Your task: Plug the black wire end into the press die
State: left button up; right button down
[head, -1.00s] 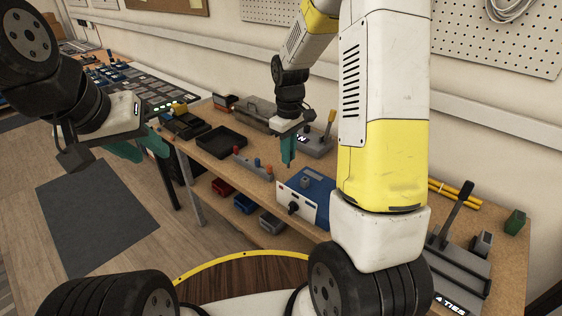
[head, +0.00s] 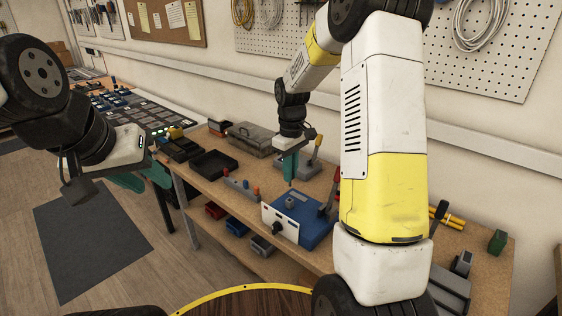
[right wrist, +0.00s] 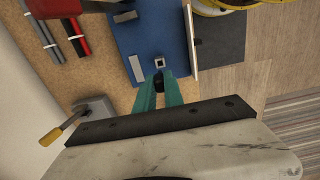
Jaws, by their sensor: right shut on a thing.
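The press is a blue plate (head: 318,232) with a white front panel (head: 279,223) and a lever at its right side. Its small grey die (head: 290,203) stands on the plate; in the right wrist view the die (right wrist: 159,62) shows a dark square opening. My right gripper (head: 290,182) points down just above and behind the die. It is shut on a small dark piece, the black wire end (right wrist: 158,77), whose tip is close to the die. Whether they touch I cannot tell. My left gripper (head: 145,183) hangs over the floor at the left, fingers apart and empty.
A black tray (head: 214,164), a grey case (head: 248,139) and a lever tool (head: 308,160) stand on the bench behind the press. A rack with coloured pegs (head: 241,187) is left of it. My right arm hides part of the bench.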

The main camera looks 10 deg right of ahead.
jog(key=shift+f, duration=2.15)
jog(key=shift+f, duration=1.7)
jog(key=c, duration=1.4)
grip_release()
jog(key=shift+o, duration=0.2)
notch_tip(320, 180, up, 8)
jog(key=shift+f, duration=0.15)
